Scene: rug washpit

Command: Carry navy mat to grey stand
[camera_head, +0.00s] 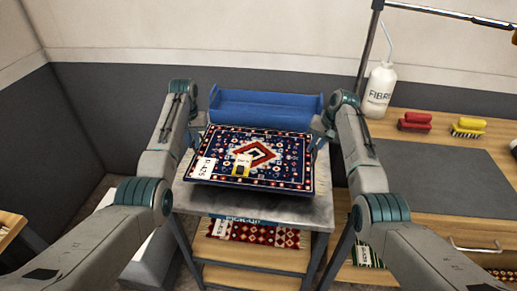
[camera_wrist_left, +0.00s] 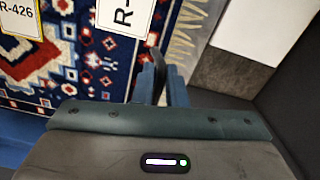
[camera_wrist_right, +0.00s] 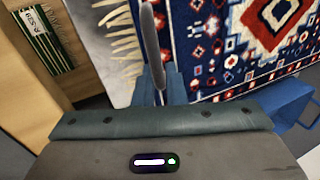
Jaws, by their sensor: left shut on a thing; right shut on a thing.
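The navy mat (camera_head: 222,142) is a patterned rug with a red and cream centre, a patterned border and white tags. It lies flat, level and spread over the grey stand's mottled top (camera_head: 270,208); I cannot tell whether it touches. My left gripper (camera_wrist_left: 160,78) is shut on the mat's left edge, seen in the left wrist view, beside a tag reading "R-". My right gripper (camera_wrist_right: 156,60) is shut on its right edge. In the head view both fingertips are largely hidden by my wrists. The mat also shows in the right wrist view (camera_wrist_right: 215,60).
A blue tray (camera_head: 265,108) stands behind the mat. A red patterned rug (camera_head: 250,234) lies on the stand's lower shelf. At right, a wooden bench (camera_head: 420,165) holds a white bottle (camera_head: 379,90), a red brush (camera_head: 414,122) and a yellow brush (camera_head: 467,128).

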